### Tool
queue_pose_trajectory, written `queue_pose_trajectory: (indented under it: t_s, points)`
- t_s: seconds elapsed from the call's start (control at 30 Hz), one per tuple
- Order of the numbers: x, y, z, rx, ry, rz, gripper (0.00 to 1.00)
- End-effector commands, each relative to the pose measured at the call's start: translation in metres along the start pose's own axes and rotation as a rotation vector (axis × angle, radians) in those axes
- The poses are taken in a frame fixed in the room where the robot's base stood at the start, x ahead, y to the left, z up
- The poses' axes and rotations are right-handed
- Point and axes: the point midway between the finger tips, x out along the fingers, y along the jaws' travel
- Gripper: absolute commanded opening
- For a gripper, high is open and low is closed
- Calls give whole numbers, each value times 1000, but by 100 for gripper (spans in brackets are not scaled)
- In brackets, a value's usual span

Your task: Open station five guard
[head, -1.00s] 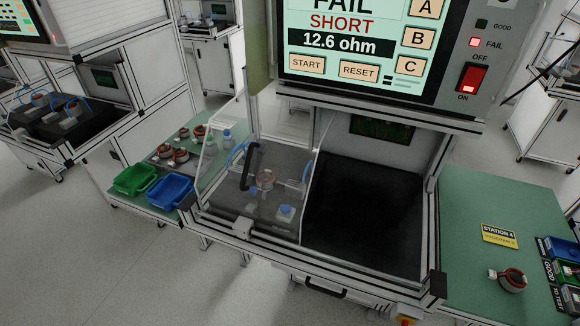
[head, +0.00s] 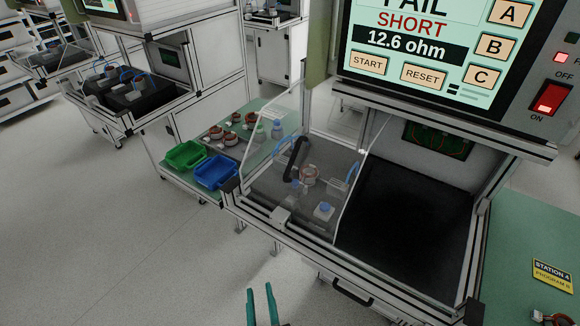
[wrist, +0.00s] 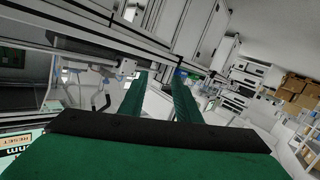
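A test station with a clear guard (head: 268,133) stands in the middle of the head view. The guard has a black curved handle (head: 290,160); a copper-wound stator (head: 309,175) sits on the grey fixture near it. I cannot tell how far the guard is swung. The yellow label (head: 552,274) on the right bench reads Station 4; no station five label is readable. Another station (head: 130,95) stands at the far left. My gripper (head: 262,292) is low in the head view, open and empty, well away from the guard. Its green fingers show apart in the wrist view (wrist: 160,85).
The screen (head: 425,45) reads FAIL, SHORT, 12.6 ohm. A green bin (head: 185,155), a blue bin (head: 216,172) and several stators (head: 222,138) are on the side bench. A drawer handle (head: 350,290) is at the station's front. The floor at the left is clear.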

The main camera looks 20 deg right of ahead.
Motion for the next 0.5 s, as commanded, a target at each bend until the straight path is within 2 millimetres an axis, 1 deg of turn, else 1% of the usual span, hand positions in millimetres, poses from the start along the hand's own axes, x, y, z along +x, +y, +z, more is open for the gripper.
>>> queue_pose_trajectory:
  t_s: [0.03, 0.1, 0.17, 0.2, 0.27, 0.3, 0.37, 0.4, 0.5]
  points:
    - [18, 5, -15, 1, 16, 31, 30]
    - [37, 13, -31, 8, 26, 79, 30]
    - [52, 21, -46, 18, 35, 124, 30]
    - [61, 26, -57, 29, 42, 155, 30]
    - [74, 36, -74, 47, 52, 204, 30]
    - [82, 42, -86, 61, 60, 237, 30]
    - [92, 50, -104, 88, 73, 286, 30]
    - [98, 56, -117, 110, 82, 321, 30]
    - [109, 71, -148, 169, 104, 408, 30]
